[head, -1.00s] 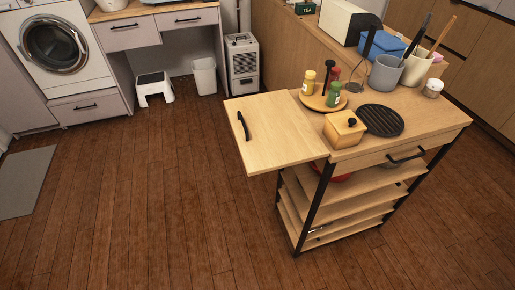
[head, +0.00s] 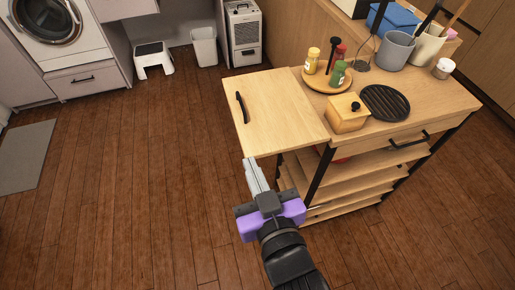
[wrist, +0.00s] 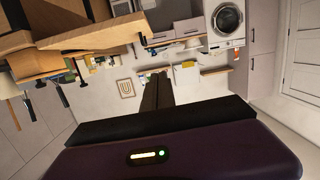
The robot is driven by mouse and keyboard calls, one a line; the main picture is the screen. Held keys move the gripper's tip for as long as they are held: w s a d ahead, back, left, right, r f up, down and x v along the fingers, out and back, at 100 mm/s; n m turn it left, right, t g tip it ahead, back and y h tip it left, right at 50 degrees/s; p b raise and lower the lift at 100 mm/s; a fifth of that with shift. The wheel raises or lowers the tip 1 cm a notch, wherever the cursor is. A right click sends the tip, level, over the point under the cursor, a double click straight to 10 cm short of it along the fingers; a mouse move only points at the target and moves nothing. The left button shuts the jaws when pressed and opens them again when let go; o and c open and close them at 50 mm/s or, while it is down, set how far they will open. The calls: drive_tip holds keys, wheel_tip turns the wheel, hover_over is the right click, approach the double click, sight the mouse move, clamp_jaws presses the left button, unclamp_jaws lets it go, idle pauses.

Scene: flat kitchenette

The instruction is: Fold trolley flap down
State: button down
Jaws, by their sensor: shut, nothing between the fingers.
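The trolley flap (head: 275,110) is raised level with the trolley top (head: 440,95) and sticks out to its left in the head view. A black handle (head: 241,107) lies on the flap near its outer edge. My gripper (head: 250,163) is at the flap's front edge, near the outer corner; I cannot tell whether it touches. Its fingers are shut and empty. In the wrist view, which is upside down, the shut fingers (wrist: 157,90) point into the room, and wooden trolley boards (wrist: 90,35) show at upper left.
On the trolley top stand a round tray (head: 328,88) with bottles, a wooden box (head: 346,113), a black trivet (head: 386,102) and utensil pots (head: 396,50). Open shelves (head: 370,170) lie below. The floor (head: 150,170) left of the flap is clear. A white stool (head: 153,60) stands farther back.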

wheel_tip(320, 180, down, 2)
drive_tip(key=d, duration=0.1)
drive_tip(key=p, duration=0.1)
hover_over(247, 152)
drive_tip(key=s, duration=0.3)
wheel_tip(247, 152, down, 2)
drive_tip(key=f, duration=0.3)
drive_tip(key=shift+w+d+f+m+g+h, duration=0.15)
drive_tip(key=shift+w+f+m+g+h, duration=0.15)
drive_tip(key=shift+w+h, duration=0.1)
drive_tip(key=shift+f, duration=0.45)
